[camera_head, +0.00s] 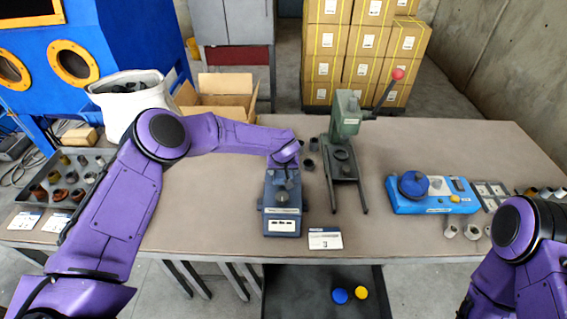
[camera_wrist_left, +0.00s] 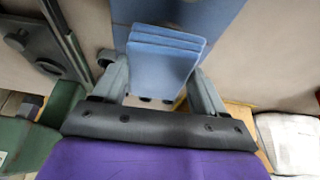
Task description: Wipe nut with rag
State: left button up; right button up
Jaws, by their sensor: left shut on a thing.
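My left gripper (camera_wrist_left: 160,88) is shut on a folded light-blue rag (camera_wrist_left: 164,58), whose stacked layers show between the fingers. In the head view, my left gripper (camera_head: 284,160) hangs just behind and above the blue bench device (camera_head: 282,222), and the rag cannot be made out there. Several small nut-like metal parts sit in the tray (camera_head: 50,205) at the left; others (camera_head: 472,231) stand at the right front of the table. Two dark ones (camera_head: 309,165) stand beside the gripper. Which one is the nut, I cannot tell. My right arm enters at lower right; its gripper is out of view.
A green lever press (camera_head: 345,140) stands right of the left gripper. A blue device with a round knob (camera_head: 430,194) lies farther right. A white sack (camera_head: 130,98) and open carton (camera_head: 225,97) are behind my left arm. The table (camera_head: 225,215) is clear left of the blue device.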

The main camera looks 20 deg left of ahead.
pick_arm(q)
jog(key=shift+s+d+r+p, duration=0.15)
jog(key=shift+s+d+p, duration=0.15)
jog(key=shift+s, duration=0.65)
jog(key=shift+w+f, duration=0.1)
jog(key=shift+f, duration=0.1)
jog(key=shift+w+a+f+b, duration=0.1)
jog(key=shift+w+a+b, duration=0.1)
jog(key=shift+w+b, duration=0.35)
jog(key=shift+w+a+f+b, duration=0.1)
jog(key=shift+w+a+b, duration=0.1)
jog(key=shift+w, duration=0.5)
jog(key=shift+w+a+r+b, duration=0.1)
jog(key=shift+w+a+b, duration=0.1)
jog(key=shift+w+b, duration=0.35)
jog(key=shift+w+r, duration=0.1)
jog(key=shift+w, duration=0.15)
